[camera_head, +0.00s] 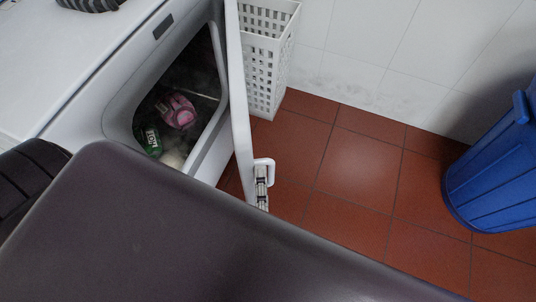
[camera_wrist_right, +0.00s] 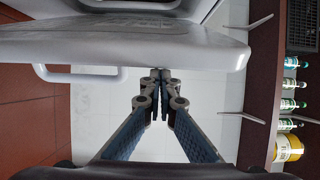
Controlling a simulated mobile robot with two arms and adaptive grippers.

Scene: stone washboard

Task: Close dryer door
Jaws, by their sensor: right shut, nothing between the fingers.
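The white dryer door (camera_head: 239,100) stands wide open and shows nearly edge-on in the head view. Its white loop handle (camera_head: 268,165) is near the door's lower end. The dryer (camera_head: 120,90) is at the left, with its opening uncovered. In the right wrist view the door (camera_wrist_right: 120,50) spans the upper left and the handle (camera_wrist_right: 80,78) is at the left. My right gripper's fingers (camera_wrist_right: 157,78) are shut and empty, at the door's edge and apart from the handle. My left gripper is not seen.
Inside the dryer lie a pink item (camera_head: 178,110) and a green item (camera_head: 148,140). A white basket (camera_head: 268,60) stands behind the door. A blue bin (camera_head: 495,165) is at the right. Red tiled floor (camera_head: 350,165) between is clear. Several bottles (camera_wrist_right: 288,103) line the wrist view's right.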

